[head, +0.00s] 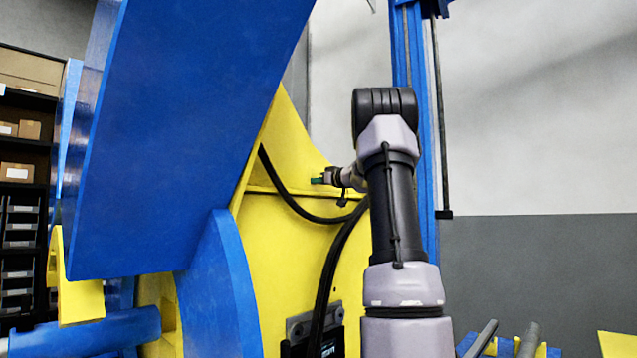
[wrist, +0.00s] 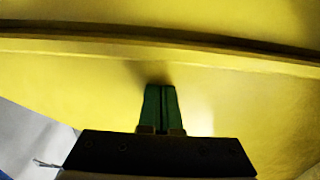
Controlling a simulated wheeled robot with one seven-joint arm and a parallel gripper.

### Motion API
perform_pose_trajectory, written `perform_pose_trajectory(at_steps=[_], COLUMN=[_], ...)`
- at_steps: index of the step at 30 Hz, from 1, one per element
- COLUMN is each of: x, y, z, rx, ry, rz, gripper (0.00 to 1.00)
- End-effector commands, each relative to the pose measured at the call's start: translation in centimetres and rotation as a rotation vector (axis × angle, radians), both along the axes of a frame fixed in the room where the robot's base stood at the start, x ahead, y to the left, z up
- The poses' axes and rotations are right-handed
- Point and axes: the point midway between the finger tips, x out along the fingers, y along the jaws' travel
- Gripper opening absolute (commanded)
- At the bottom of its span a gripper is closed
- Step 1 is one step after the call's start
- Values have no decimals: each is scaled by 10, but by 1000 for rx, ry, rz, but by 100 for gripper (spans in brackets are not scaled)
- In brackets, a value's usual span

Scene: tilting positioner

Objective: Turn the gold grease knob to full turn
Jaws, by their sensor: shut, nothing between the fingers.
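My gripper (wrist: 160,90) shows in the wrist view with its two green fingers together and nothing between them. The fingertips are close to a yellow panel (wrist: 60,80), just below a raised ledge; I cannot tell whether they touch it. In the head view my gripper (head: 316,180) is small, at the end of my arm, in front of the yellow body (head: 285,240) of the positioner. I see no gold grease knob in either view.
A large blue tilted plate (head: 180,130) fills the left of the head view. Black cables (head: 325,270) hang across the yellow body near my arm. A blue column (head: 425,150) stands behind my arm. Shelves with boxes (head: 20,150) are at the far left.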

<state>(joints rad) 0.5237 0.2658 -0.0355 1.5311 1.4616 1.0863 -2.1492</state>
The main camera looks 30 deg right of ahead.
Motion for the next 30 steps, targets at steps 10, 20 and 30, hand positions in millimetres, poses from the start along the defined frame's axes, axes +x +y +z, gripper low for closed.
perform_pose_trajectory(at_steps=[10, 20, 30], x=[55, 63, 63], y=[21, 23, 24], z=[0, 0, 0], rx=[0, 1, 1], ry=[1, 1, 1], rz=[2, 0, 0], gripper=[0, 0, 0])
